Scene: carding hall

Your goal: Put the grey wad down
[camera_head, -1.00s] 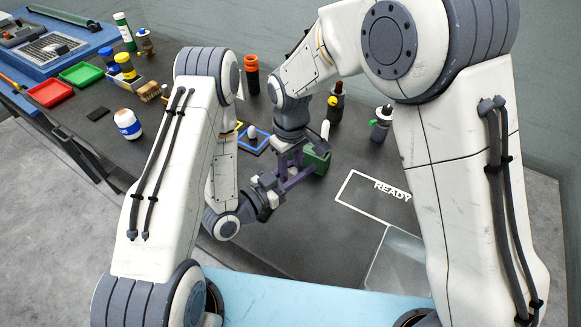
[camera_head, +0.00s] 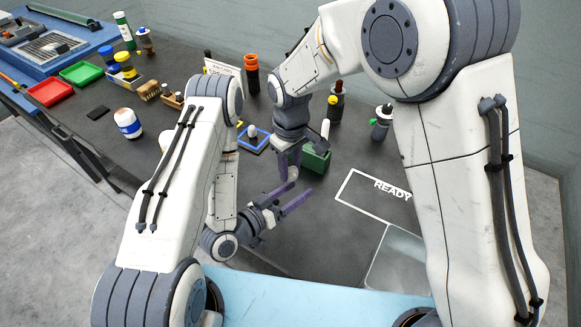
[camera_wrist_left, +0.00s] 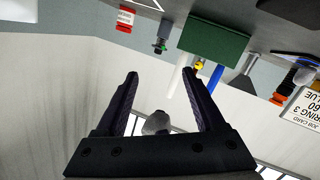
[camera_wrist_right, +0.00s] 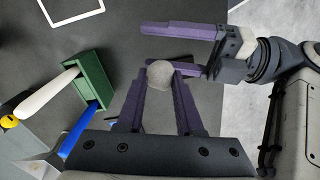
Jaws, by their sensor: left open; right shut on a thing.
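The grey wad (camera_wrist_right: 160,75) is a small rounded lump between the fingertips of my right gripper (camera_wrist_right: 160,82) in the right wrist view. My right gripper is shut on it above the dark table; in the head view the wad is a small pale spot at the fingertips (camera_head: 293,174). My left gripper (camera_head: 303,188) is open just below and beside it, fingers apart; it also shows in the right wrist view (camera_wrist_right: 180,48). In the left wrist view its fingers (camera_wrist_left: 159,74) are spread. A rounded grey shape behind them is unclear.
A green box (camera_head: 318,160) stands close behind my right gripper; white and blue handles rise from it. A white outline marked READY (camera_head: 345,203) lies to the right, mostly bare. A blue-framed pad (camera_head: 262,148) and bottles stand behind. A clear pane-like sheet (camera_head: 392,262) lies at front right.

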